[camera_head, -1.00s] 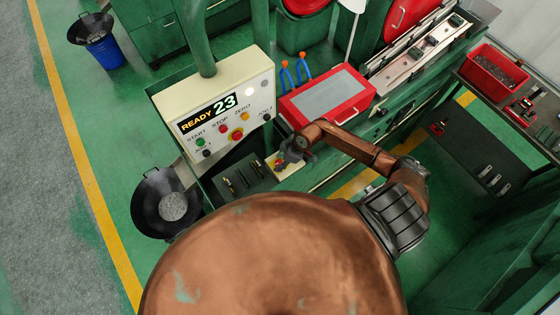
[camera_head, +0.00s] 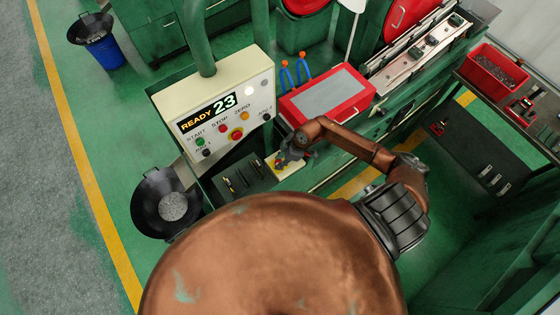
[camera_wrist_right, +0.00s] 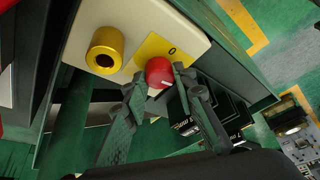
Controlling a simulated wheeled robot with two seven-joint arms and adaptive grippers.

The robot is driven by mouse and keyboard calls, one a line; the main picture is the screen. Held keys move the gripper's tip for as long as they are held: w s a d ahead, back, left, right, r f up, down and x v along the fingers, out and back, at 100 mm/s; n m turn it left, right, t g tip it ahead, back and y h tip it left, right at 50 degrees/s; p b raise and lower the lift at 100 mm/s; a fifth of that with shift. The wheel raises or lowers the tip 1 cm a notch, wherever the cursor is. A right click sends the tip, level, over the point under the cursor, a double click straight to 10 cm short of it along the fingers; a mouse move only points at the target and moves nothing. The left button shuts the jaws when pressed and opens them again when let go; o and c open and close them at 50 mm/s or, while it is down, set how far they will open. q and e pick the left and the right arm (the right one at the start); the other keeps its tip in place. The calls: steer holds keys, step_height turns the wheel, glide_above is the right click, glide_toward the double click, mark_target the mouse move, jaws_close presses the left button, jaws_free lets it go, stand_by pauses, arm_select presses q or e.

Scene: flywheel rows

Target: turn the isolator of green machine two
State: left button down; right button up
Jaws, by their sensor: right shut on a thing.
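The isolator is a red knob (camera_wrist_right: 159,72) on a yellow plate (camera_wrist_right: 171,47) marked 0, fixed to a cream panel (camera_wrist_right: 130,14) on the green machine. In the right wrist view my right gripper (camera_wrist_right: 160,78) has a finger on each side of the knob and is shut on it. In the head view the right gripper (camera_head: 290,157) reaches the small cream box at the machine's front, and it covers most of the knob. My left gripper is not in view.
A brass-coloured cylinder (camera_wrist_right: 104,50) sits beside the yellow plate. The control box (camera_head: 217,110) shows READY 23 above its buttons. A tray with dark tools (camera_head: 243,178) lies left of the gripper. A red-framed cover (camera_head: 327,95) is just behind the arm.

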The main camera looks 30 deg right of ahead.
steer(key=n+g+b, duration=0.1)
steer(key=n, duration=0.3)
steer(key=shift+w+y, duration=0.2)
steer(key=shift+y, duration=0.2)
steer(key=n+g+b, duration=0.1)
steer(key=n, duration=0.3)
steer(key=shift+w+f+g+b, duration=0.1)
steer(key=shift+g+b, duration=0.25)
steer(key=shift+g, duration=0.05)
steer(key=n+g+b, duration=0.1)
steer(key=n, duration=0.1)
steer(key=n+b, duration=0.1)
steer(key=n, duration=0.1)
steer(key=shift+w+n+g+h+b, duration=0.1)
steer(key=shift+n+g+h+b, duration=0.2)
steer(key=shift+g+b, duration=0.1)
steer(key=shift+a+n+g+h+b, duration=0.1)
steer(key=shift+n+g+h+b, duration=0.35)
steer(key=shift+n+b, duration=1.15)
steer(key=shift+n+g+p, duration=0.25)
steer(key=shift+n+p, duration=0.05)
steer(key=shift+n, duration=0.2)
steer(key=o, duration=1.1)
steer(key=shift+o, duration=0.2)
steer(key=shift+w+r, duration=0.1)
steer(key=shift+r, duration=0.1)
